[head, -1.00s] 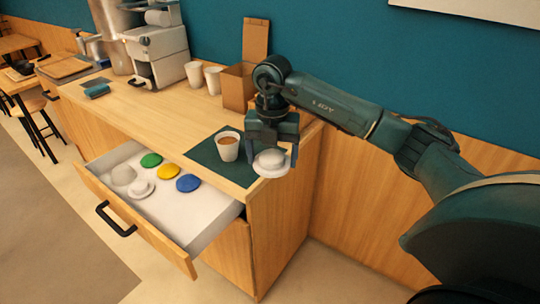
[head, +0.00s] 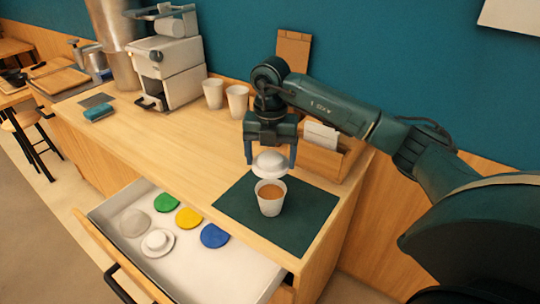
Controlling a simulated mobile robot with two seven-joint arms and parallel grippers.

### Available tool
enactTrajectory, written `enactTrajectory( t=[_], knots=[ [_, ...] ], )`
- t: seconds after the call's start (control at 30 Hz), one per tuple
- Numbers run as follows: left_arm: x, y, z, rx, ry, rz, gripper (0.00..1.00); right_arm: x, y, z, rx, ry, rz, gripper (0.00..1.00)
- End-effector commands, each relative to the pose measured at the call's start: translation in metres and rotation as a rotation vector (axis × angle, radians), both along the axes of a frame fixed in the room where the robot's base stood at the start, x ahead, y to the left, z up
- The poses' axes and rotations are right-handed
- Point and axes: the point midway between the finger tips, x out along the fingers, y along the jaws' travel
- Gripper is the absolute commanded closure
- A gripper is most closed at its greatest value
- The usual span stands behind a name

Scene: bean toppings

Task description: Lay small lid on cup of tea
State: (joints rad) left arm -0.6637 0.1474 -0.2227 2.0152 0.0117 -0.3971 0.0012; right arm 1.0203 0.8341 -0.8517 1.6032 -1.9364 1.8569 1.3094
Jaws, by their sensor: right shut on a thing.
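The cup of tea (head: 270,204) stands upright and open on a dark green mat (head: 312,220) near the counter's right end. My right gripper (head: 270,162) is shut on a small white lid (head: 271,167) with a raised middle. It holds the lid just above and behind the cup, and from this angle I cannot tell the exact gap. The brown tea surface still shows. My left gripper is not in view.
An open drawer (head: 258,278) in front of the counter holds a green lid (head: 166,202), a yellow lid (head: 189,218), a blue lid (head: 214,236) and white ones. Paper cups (head: 237,102) and a wooden box (head: 322,160) stand behind.

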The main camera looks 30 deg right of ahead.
Motion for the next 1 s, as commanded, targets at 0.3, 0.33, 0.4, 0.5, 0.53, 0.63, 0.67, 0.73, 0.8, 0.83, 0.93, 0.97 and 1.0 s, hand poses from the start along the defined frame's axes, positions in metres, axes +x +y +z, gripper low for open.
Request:
enactTrajectory(
  t=[0.3,0.33,0.4,0.5,0.53,0.63,0.67,0.73,0.8,0.83,0.93,0.97,1.0],
  knots=[
    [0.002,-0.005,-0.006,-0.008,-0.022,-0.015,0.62,0.000,0.000,-0.020,0.000,0.000,0.000,0.42],
    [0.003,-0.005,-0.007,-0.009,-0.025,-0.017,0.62,0.000,0.000,-0.023,0.000,0.000,0.000,0.42],
    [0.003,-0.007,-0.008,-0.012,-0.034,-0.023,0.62,0.000,0.000,-0.030,0.000,0.000,0.000,0.42],
    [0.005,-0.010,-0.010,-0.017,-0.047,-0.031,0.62,0.000,0.000,-0.041,0.000,0.000,0.000,0.42],
    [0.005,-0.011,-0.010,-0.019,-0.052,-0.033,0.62,0.000,0.000,-0.044,0.000,0.001,0.000,0.42],
    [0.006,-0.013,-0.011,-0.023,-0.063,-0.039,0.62,0.000,0.000,-0.053,0.000,0.001,0.000,0.42],
    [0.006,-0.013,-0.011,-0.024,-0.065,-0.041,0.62,0.000,0.000,-0.055,0.000,0.001,0.000,0.42],
    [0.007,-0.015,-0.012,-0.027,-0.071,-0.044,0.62,0.000,0.000,-0.061,0.000,0.001,0.000,0.42],
    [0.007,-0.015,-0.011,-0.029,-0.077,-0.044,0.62,0.000,0.000,-0.064,0.000,0.000,0.000,0.42],
    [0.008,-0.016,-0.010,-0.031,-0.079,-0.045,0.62,0.000,0.000,-0.066,0.000,0.000,0.000,0.42],
    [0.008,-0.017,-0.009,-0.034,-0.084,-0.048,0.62,0.000,0.000,-0.068,0.000,0.000,0.000,0.42],
    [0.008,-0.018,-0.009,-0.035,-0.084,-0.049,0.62,0.000,0.000,-0.068,0.000,0.000,0.000,0.42],
    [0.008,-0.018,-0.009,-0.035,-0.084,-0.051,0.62,0.000,0.000,-0.068,0.000,0.000,0.000,0.42]
  ],
)
